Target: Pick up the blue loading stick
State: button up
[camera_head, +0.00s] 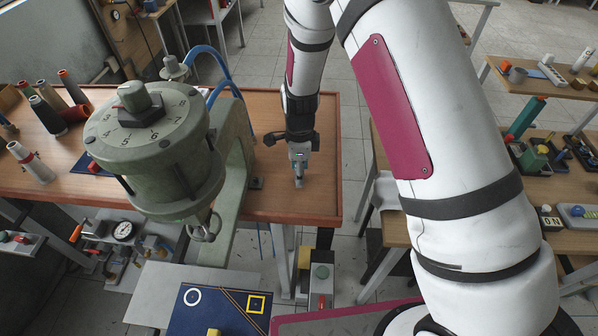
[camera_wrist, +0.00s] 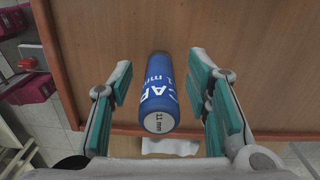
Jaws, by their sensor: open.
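The blue loading stick (camera_wrist: 158,96) shows in the wrist view, with white lettering on its side and a pale end marked "11 mm" towards the camera. My gripper (camera_wrist: 160,85) is open, with one teal-padded finger to the left of the stick and one to the right. A gap shows between the stick and each finger. In the head view my gripper (camera_head: 299,160) points down over the right end of the wooden bench (camera_head: 290,205). I cannot pick out the blue stick there.
A large green machine (camera_head: 155,150) with a numbered dial stands left of my gripper. Several thread spools (camera_head: 68,100) stand farther left. A dark blue board (camera_head: 215,312) lies in front. The bench has a raised rim on the right, and its surface near my gripper is mostly clear.

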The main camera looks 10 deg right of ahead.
jog(key=shift+f, duration=0.15)
grip_shut()
jog(key=shift+r, duration=0.2)
jog(key=shift+r, duration=0.6)
notch_tip(320, 180, up, 2)
jog(key=shift+s+r+b, duration=0.1)
jog(key=shift+b, duration=0.35)
jog(key=s+a+r, duration=0.1)
jog(key=s+a, duration=0.2)
jog(key=s, duration=1.2)
jog(key=shift+s+r+p, duration=0.15)
jog(key=shift+s+p, duration=0.15)
